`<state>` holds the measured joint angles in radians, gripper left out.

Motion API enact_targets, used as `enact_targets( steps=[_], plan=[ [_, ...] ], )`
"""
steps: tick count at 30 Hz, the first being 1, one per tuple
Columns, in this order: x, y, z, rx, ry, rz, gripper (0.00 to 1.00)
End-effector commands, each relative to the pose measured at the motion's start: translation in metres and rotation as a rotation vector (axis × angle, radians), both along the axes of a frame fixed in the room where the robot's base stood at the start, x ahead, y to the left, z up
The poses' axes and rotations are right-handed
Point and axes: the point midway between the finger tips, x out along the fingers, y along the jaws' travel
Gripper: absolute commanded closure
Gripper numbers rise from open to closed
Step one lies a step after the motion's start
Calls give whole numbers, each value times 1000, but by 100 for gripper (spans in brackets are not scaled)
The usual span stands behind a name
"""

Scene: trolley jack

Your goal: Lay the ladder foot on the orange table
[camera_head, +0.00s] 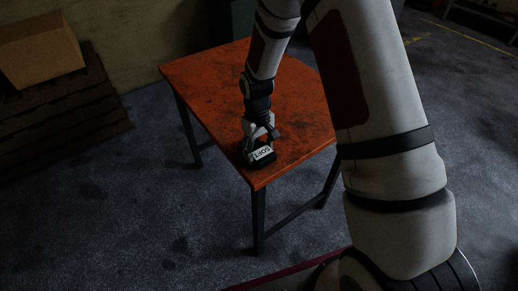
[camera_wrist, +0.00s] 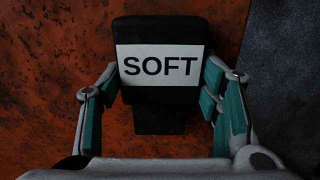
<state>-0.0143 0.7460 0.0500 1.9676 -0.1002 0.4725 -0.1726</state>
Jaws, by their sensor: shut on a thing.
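The ladder foot (camera_wrist: 161,37) is a black block with a white label reading "SOFT". It also shows in the head view (camera_head: 262,156), over the near corner of the orange table (camera_head: 210,75). My gripper (camera_head: 261,141) points down and is shut on the ladder foot, with a teal-padded finger on each side in the wrist view. The foot is at or just above the tabletop; I cannot tell whether it touches. Its underside is hidden.
The tabletop is otherwise bare, with free room behind and to the left of the foot. The table's right edge is close to it, with grey floor (camera_head: 130,220) beyond. A cardboard box (camera_head: 40,50) sits on dark stacked pallets (camera_head: 70,115) at the left.

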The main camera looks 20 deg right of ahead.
Motion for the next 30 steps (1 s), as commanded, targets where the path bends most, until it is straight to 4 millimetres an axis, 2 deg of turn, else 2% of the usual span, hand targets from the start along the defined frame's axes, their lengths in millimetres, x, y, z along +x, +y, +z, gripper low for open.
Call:
enact_targets(
  steps=[2,3,5,6,15,19,23,30],
  plan=[
    [0,0,-3,0,0,0,76],
    [0,0,-3,0,0,0,38],
    [0,0,-3,0,0,0,24],
    [0,0,-2,0,0,0,22],
    [0,0,-1,0,0,0,22],
    [1,0,7,1,-2,0,22],
    [2,0,28,0,-4,0,22],
    [4,1,78,1,-5,-2,22]
  ],
)
